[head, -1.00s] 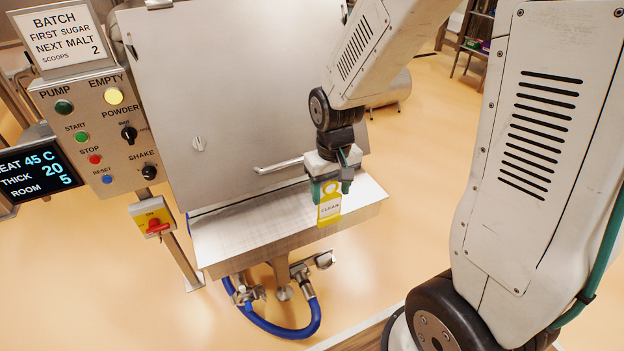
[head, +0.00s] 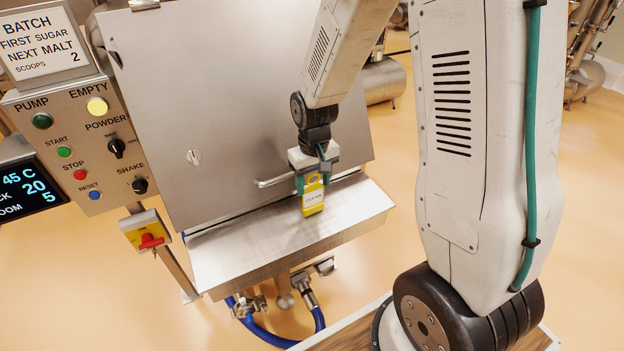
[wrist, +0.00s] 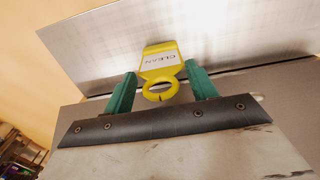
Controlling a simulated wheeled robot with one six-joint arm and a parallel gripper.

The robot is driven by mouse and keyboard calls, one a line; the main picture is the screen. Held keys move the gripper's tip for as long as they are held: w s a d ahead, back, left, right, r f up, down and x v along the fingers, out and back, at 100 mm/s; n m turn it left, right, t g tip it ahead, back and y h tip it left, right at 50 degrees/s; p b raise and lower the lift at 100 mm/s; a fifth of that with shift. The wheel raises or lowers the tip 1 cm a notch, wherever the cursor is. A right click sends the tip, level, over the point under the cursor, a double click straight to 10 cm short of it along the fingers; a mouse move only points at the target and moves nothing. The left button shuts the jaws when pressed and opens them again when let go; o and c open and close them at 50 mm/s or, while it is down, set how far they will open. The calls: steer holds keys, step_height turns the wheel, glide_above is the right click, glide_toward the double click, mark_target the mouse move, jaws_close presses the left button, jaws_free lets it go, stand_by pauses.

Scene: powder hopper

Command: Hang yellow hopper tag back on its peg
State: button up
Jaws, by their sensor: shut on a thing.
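The yellow hopper tag (head: 313,197), with a white label reading CLEAN, hangs below my gripper (head: 313,182) in front of the steel hopper. My gripper is shut on the tag near its ring. In the wrist view the tag (wrist: 161,62) lies between the green fingers (wrist: 160,88), its ring toward the gripper body and its label away. The tag is over the steel shelf (head: 235,252); I cannot tell whether it touches it.
A control panel (head: 85,150) and a yellow box with a red switch (head: 148,236) are at the left. Blue hose (head: 262,333) runs below the shelf.

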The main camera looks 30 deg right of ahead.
steer(key=shift+d, duration=0.1)
steer(key=shift+s+f, duration=0.1)
steer(key=shift+f, duration=0.1)
steer(key=o, duration=0.9)
steer(key=shift+c, duration=0.2)
steer(key=shift+o, duration=0.6)
steer(key=shift+r, duration=0.15)
